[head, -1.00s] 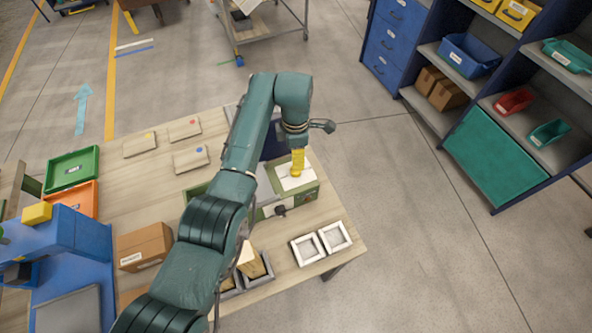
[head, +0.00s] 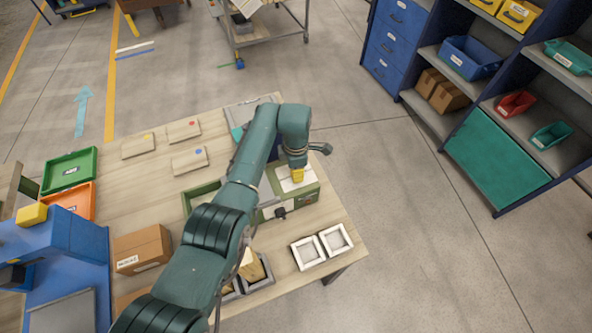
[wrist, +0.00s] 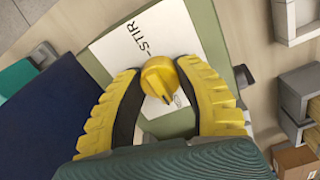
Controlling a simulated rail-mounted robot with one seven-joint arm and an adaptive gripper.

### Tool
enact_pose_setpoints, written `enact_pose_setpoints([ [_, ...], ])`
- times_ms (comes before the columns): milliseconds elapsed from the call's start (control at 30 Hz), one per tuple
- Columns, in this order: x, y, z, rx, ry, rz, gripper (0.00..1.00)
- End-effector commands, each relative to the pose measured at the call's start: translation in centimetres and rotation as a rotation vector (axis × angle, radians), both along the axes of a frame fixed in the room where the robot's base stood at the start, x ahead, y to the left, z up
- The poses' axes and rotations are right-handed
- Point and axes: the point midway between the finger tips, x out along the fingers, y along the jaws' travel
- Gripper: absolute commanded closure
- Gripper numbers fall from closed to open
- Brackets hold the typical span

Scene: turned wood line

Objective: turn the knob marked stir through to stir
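The yellow knob (wrist: 159,78) sits on a white panel (wrist: 125,45) marked "-STIR" in the wrist view. Its raised ridge points toward the lower part of the picture, away from the STIR word. Other marking near the right finger is partly covered. My gripper (wrist: 160,68) has its two yellow fingers on either side of the knob, with narrow gaps seeming to show at the tips; contact is not clear.
Two white square trays (head: 308,252) stand right of the unit near the table edge. A dark lever or clamp (head: 280,213) sticks out of the unit's front. A cardboard box (head: 143,248) and grey bins (head: 258,283) are nearer. Flat wooden plates (head: 189,160) lie behind left.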

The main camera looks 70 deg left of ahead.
Motion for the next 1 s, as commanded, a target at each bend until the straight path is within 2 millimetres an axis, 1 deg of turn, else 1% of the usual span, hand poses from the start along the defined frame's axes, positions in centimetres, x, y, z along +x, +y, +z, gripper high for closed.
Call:
enact_pose_setpoints([
  [33,0.01,-0.01,-0.01,0.000,0.000,0.000,0.93],
  [67,0.01,0.00,-0.01,0.000,0.000,0.000,0.98],
  [100,0.01,-0.01,-0.01,0.000,0.000,0.000,1.00],
  [300,0.01,-0.01,0.00,0.000,0.000,-0.014,1.00],
  [467,0.02,0.00,0.04,0.000,-0.001,-0.066,1.00],
  [667,0.01,-0.02,0.04,0.000,0.000,-0.193,1.00],
  [1000,0.00,-0.04,0.01,0.000,0.000,-0.507,1.00],
])
